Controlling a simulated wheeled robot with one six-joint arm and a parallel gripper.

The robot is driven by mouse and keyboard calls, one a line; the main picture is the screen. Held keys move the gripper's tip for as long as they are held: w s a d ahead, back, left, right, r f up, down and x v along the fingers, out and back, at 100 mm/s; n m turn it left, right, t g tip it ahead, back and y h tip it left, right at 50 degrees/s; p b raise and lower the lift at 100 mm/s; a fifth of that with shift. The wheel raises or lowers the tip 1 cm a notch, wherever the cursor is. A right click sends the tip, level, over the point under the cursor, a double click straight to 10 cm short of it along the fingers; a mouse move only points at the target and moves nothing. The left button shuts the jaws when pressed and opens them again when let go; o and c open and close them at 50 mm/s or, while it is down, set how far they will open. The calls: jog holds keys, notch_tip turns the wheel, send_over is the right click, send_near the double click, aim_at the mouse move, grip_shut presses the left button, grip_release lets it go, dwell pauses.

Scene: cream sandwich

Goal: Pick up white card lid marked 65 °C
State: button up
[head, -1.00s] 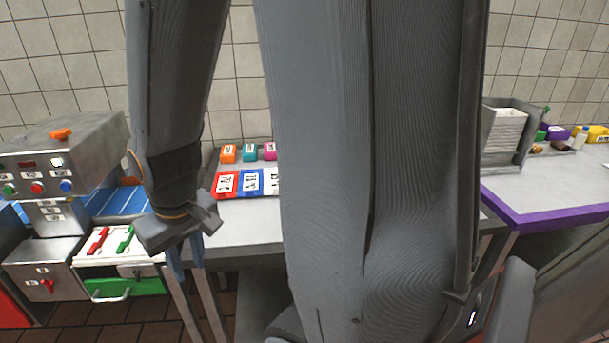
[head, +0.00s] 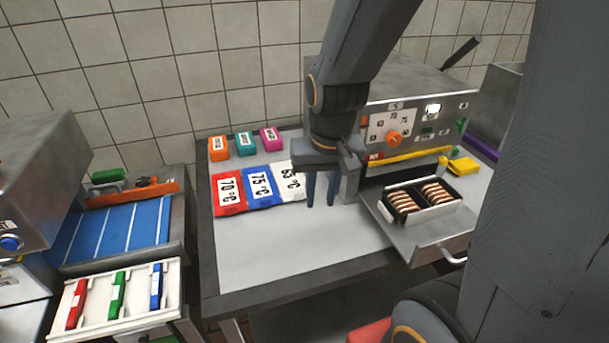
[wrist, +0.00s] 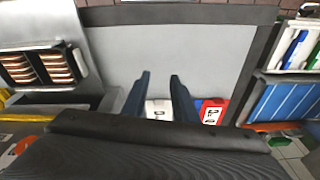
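The white card lid marked 65 °C (head: 287,182) lies flat on the grey table, at the right end of a row beside the blue lid marked 75 °C (head: 259,188) and the red lid marked 70 °C (head: 229,193). My gripper (head: 321,203) points down just right of the white lid in the head view, its two fingers apart and empty. In the wrist view the fingers (wrist: 158,78) also stand apart, with part of the white lid (wrist: 158,109) showing between them; the housing hides the rest. I cannot tell the gripper's height above the table.
Orange, teal (head: 245,144) and pink blocks stand behind the lids. A toaster-like machine (head: 425,105) with an extended tray (head: 425,238) of bread slices is on the right. A white tray (head: 95,323) with red, green and blue handles is lower left. The table's front is clear.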

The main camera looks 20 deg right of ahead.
aim_at(301, 188)
jog(key=w+f+m+b, duration=0.2)
jog(key=w+m, duration=0.3)
jog(key=w+d+f+m+g+b, duration=0.1)
jog(key=w+f+m+b, duration=0.1)
jog(key=w+m, duration=0.3)
jog(key=w+f+m+b, duration=0.1)
jog(key=w+f+m, duration=0.1)
jog(key=w+m, duration=0.4)
jog(key=shift+w+d+f+g+b, duration=0.1)
jog(key=shift+w+f+g+b, duration=0.1)
jog(key=shift+w, duration=0.2)
jog(key=shift+w+d+f+g+b, duration=0.1)
jog(key=shift+w+g+b, duration=0.1)
jog(key=shift+w, duration=0.15)
jog(key=shift+w+a+f+p, duration=0.15)
jog(key=shift+f+p, duration=0.45)
jog(key=shift+f, duration=1.1)
jog(key=shift+s+a+f+p, duration=0.1)
jog(key=shift+f+p, duration=0.5)
jog(key=shift+f, duration=1.05)
grip_shut()
